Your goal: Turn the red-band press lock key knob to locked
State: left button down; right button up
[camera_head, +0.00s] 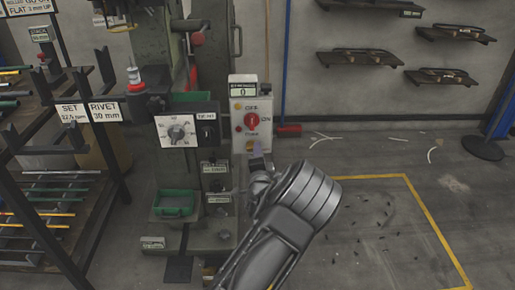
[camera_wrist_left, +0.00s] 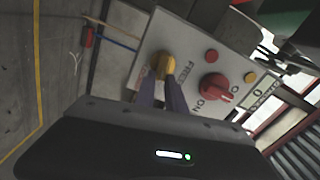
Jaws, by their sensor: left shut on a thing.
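The press's pale control box (camera_head: 237,105) stands right of the press body, with a red OFF/ON switch (camera_head: 251,121) on its face. Below the switch is a small yellow knob (camera_head: 250,145), which I take for the lock key knob. It shows larger in the left wrist view (camera_wrist_left: 163,65), beside the word FREE. My left gripper (camera_head: 258,160) reaches the box from below. Its purple-grey fingers (camera_wrist_left: 160,88) are shut on the yellow knob and hide its lower part. The knob's exact angle is hard to read. My right gripper is not in view.
A dial box (camera_head: 178,130) and a green tray (camera_head: 174,203) are on the press left of my arm. A rack with rods (camera_head: 50,200) stands at the left. Wall shelves (camera_head: 357,62) hang at the back right. The floor at the right, with a yellow line (camera_head: 437,232), is mostly clear.

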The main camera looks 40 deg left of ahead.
pick_arm(q)
jog(key=shift+f+m, duration=0.25)
jog(key=shift+m, duration=0.95)
jog(key=c, duration=1.4)
grip_release()
jog(key=p+v, duration=0.1)
jog(key=v, duration=0.6)
jog(key=shift+s+d+p, duration=0.25)
jog(key=shift+s+p, duration=0.05)
jog(key=shift+p, duration=0.1)
jog(key=shift+f, duration=0.1)
